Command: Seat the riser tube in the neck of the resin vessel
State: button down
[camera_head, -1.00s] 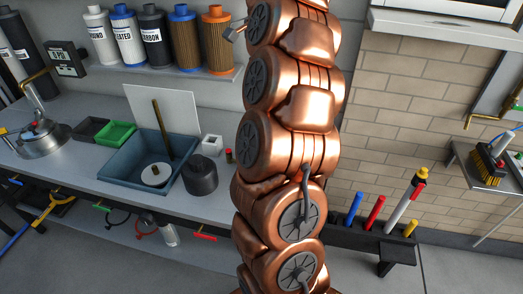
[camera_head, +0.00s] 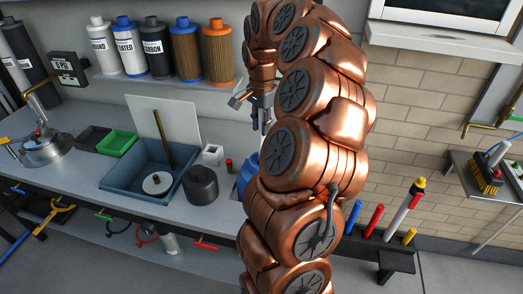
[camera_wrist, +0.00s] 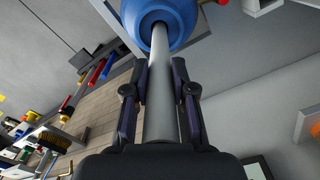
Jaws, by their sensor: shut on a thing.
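The riser tube is a long pale grey tube (camera_wrist: 160,100) running between the fingers of my gripper (camera_wrist: 160,82) in the wrist view. My gripper is shut on it. The resin vessel is blue (camera_wrist: 185,14) at the top of the wrist view, with a dark neck opening. The tube's far end lines up with that opening and overlaps it; I cannot tell how deep it sits. In the head view my gripper (camera_head: 262,116) points down above the bench, and the vessel (camera_head: 246,172) is partly hidden behind my arm.
A dark round pot (camera_head: 201,186) and a small white box (camera_head: 212,154) stand left of the vessel. A blue-grey basin (camera_head: 130,178) holds a white disc. Bottles and filters (camera_head: 155,48) line the shelf behind. Coloured tubes stand in a rack (camera_head: 395,248) at the right.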

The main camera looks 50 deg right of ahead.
notch_tip(320, 180, down, 11)
jog(key=p, duration=0.2)
jog(key=shift+p, duration=0.4)
jog(key=shift+f+b, duration=0.6)
jog(key=shift+b, duration=0.2)
jog(key=c, duration=1)
grip_release()
jog(key=shift+o, duration=0.2)
jog(key=shift+r, duration=0.2)
notch_tip(320, 180, up, 13)
jog(key=shift+f+b, duration=0.1)
jog(key=shift+b, duration=1.1)
